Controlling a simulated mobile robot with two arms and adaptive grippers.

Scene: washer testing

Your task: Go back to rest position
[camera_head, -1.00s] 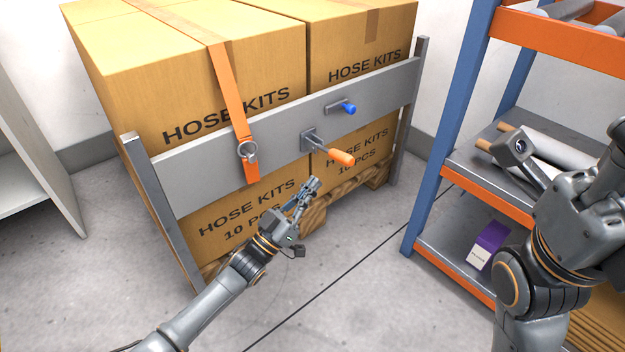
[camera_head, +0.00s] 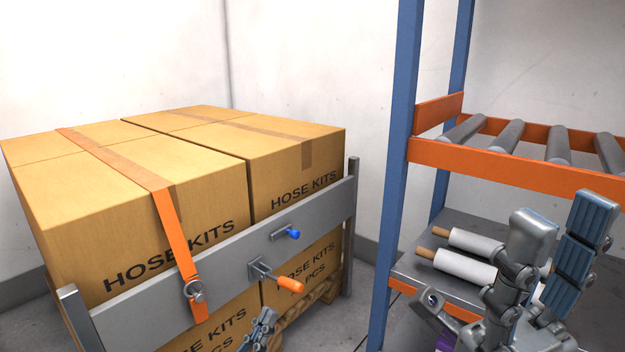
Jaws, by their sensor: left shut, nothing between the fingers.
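My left gripper (camera_head: 263,326) shows at the bottom edge of the head view, in front of the lower hose kit boxes. Only its fingertips are in view; they are closed with nothing held. My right gripper (camera_head: 530,262) is at the lower right, in front of the shelf rack. Its fingers point up and are spread apart, with nothing seen between them. Both arms are mostly below the frame.
Hose kit boxes (camera_head: 125,225) stand on a pallet behind a grey rail (camera_head: 140,312) with an orange strap (camera_head: 176,235), an orange handle (camera_head: 289,284) and a blue knob (camera_head: 292,234). The rack (camera_head: 395,170) carries rollers (camera_head: 508,135) and white rolls (camera_head: 475,241).

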